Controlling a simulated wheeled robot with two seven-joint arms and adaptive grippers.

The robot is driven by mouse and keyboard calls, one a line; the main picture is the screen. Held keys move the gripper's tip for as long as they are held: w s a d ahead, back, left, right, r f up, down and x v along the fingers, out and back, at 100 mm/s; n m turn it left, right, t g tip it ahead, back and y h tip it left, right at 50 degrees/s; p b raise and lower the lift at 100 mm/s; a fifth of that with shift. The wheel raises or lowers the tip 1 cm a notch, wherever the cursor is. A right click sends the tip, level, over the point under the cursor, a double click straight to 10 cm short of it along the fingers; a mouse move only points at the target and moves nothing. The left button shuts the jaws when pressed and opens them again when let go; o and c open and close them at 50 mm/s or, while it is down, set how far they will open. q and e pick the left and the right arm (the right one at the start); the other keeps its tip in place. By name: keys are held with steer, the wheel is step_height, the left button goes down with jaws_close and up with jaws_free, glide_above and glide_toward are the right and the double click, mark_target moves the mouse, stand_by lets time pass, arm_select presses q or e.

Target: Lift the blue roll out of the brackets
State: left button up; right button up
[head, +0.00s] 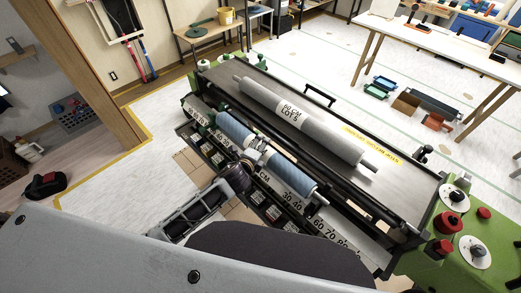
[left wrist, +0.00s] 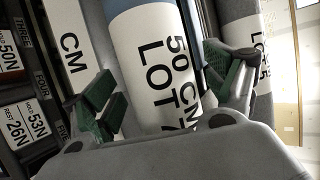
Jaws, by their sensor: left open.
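The blue roll (head: 237,133) lies lengthwise at the front of the machine, next to the CM scale strip. It has a white label, which reads 50 CM LOT in the left wrist view (left wrist: 157,65). My left gripper (head: 257,152) is over the middle of the roll in the head view and hides part of it. In the left wrist view its green-padded fingers (left wrist: 165,90) are apart, one on each side of the roll; I cannot tell whether they touch it. The brackets at the roll's ends are hard to make out. My right gripper is not in view.
Dark compartments with labels run along the front. Red knobs (head: 447,221) sit on the green right end. A white table (head: 440,50) stands behind.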

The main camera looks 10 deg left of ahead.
mark_target(259, 145)
arm_select(q)
jaws_close()
steer(key=shift+w+r, duration=0.1)
steer(key=shift+r, duration=0.1)
stand_by(0.5)
steer(key=shift+r, duration=0.15)
steer(key=shift+r, duration=4.85)
